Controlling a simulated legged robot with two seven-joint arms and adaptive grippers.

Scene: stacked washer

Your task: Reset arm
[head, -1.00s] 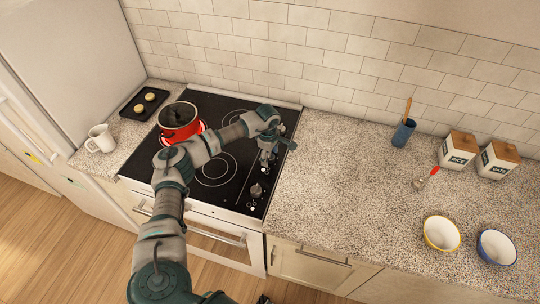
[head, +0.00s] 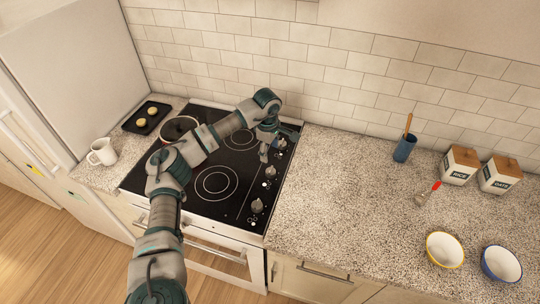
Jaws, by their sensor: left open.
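My left arm reaches in from the bottom left over the black cooktop (head: 235,187). My left gripper (head: 264,156) is open and points down above the column of knobs on the cooktop's right side. It looks empty; I cannot tell whether it touches a knob. A knob (head: 257,205) shows nearer the front, clear of the gripper. The pot (head: 177,130) with its dark lid stands at the cooktop's back left, partly hidden behind my arm. No red glow shows around it in what is visible. My right gripper is out of view.
A black tray (head: 137,126) with pale round items and a white mug (head: 102,152) stand left of the cooktop. On the right are a blue utensil cup (head: 403,149), two canisters (head: 458,165), a red-handled brush (head: 428,194) and two bowls (head: 444,250). The counter between is clear.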

